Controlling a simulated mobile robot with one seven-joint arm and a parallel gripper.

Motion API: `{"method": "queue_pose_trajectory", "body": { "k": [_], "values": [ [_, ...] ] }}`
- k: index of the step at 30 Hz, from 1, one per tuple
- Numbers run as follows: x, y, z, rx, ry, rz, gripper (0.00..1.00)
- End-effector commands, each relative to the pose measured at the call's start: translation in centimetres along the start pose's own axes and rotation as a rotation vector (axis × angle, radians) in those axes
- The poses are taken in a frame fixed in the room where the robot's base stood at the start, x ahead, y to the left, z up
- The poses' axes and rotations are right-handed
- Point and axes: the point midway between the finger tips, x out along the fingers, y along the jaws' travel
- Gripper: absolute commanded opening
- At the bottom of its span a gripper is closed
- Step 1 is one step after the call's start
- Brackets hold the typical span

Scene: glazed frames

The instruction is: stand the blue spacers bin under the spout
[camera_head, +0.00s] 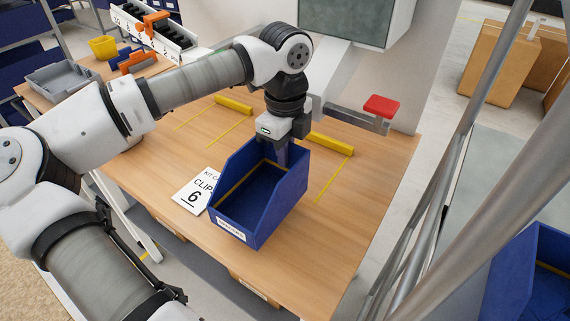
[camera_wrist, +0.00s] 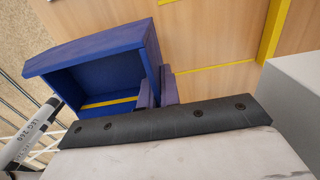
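The blue bin (camera_head: 237,230) is upright over the wooden table, its open, low front with a small white label facing the near side. The label is too small to read. My gripper (camera_head: 283,154) points down at the bin's far wall. In the wrist view, its two fingers (camera_wrist: 158,92) sit close on either side of the wall of the bin (camera_wrist: 95,52), gripping it. The bin looks empty. I cannot tell whether its base touches the table. A pale spout-like part (camera_head: 322,60) hangs under the grey-panelled machine (camera_head: 345,18), behind my gripper and partly hidden by it.
Yellow stops (camera_head: 331,143) and thin yellow lines mark the wooden table (camera_head: 345,235). A red button (camera_head: 381,105) stands on a grey bracket at the back right. Another blue bin (camera_head: 535,275) is at lower right.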

Motion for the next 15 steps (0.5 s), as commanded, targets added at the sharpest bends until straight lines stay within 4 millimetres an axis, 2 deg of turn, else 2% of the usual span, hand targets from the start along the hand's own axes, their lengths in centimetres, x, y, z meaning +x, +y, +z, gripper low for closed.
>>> {"method": "queue_pose_trajectory", "body": {
  "k": [9, 15],
  "values": [
    [4.0, 0.0, 0.0, 0.000, 0.002, 0.001, 0.00],
    [4.2, 0.0, 0.0, 0.000, 0.000, 0.000, 0.00]
  ]
}}
